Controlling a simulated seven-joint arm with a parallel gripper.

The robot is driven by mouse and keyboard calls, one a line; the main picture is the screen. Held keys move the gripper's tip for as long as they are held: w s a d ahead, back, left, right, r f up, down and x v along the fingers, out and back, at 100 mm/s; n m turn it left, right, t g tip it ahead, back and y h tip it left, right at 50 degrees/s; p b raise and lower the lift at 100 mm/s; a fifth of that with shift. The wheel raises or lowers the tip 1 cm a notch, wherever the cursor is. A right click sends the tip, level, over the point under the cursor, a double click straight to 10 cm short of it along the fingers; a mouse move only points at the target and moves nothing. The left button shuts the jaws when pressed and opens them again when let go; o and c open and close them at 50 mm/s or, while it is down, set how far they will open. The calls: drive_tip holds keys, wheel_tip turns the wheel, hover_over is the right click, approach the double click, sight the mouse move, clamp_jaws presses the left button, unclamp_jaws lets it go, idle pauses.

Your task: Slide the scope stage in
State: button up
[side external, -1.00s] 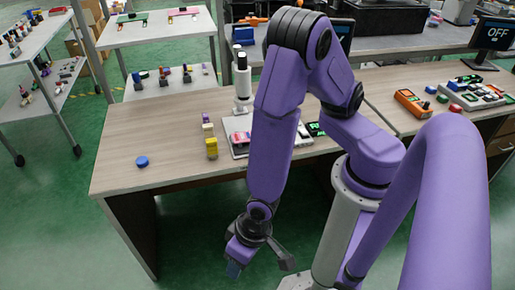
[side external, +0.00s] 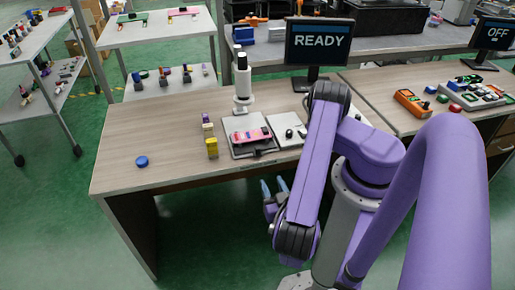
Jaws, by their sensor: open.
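A white microscope with a black eyepiece (side external: 242,82) stands upright on the wooden table. In front of it is a flat grey plate, which looks like the scope stage (side external: 238,149), with a pink board (side external: 252,135) on it. A small dark part, perhaps a handle, shows at the plate's front edge. My gripper (side external: 274,187) is open and empty, its bluish fingers pointing up in the picture. It appears in front of the table's front edge, below the plate in the picture and apart from it. The forearm hides part of the gripper.
A light panel with dark knobs (side external: 288,133) sits right of the plate. A yellow block (side external: 212,147) and a blue button (side external: 142,161) are to the left. A monitor reading READY (side external: 319,42) stands behind. The table's left part is mostly clear.

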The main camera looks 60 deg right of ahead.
sight(258, 150)
drive_tip(key=x, duration=1.7)
drive_tip(key=shift+w+d+r, duration=0.15)
drive_tip(key=shift+d+r, duration=0.05)
drive_tip(key=shift+d, duration=0.05)
clamp_jaws()
drive_tip(key=shift+w, duration=0.1)
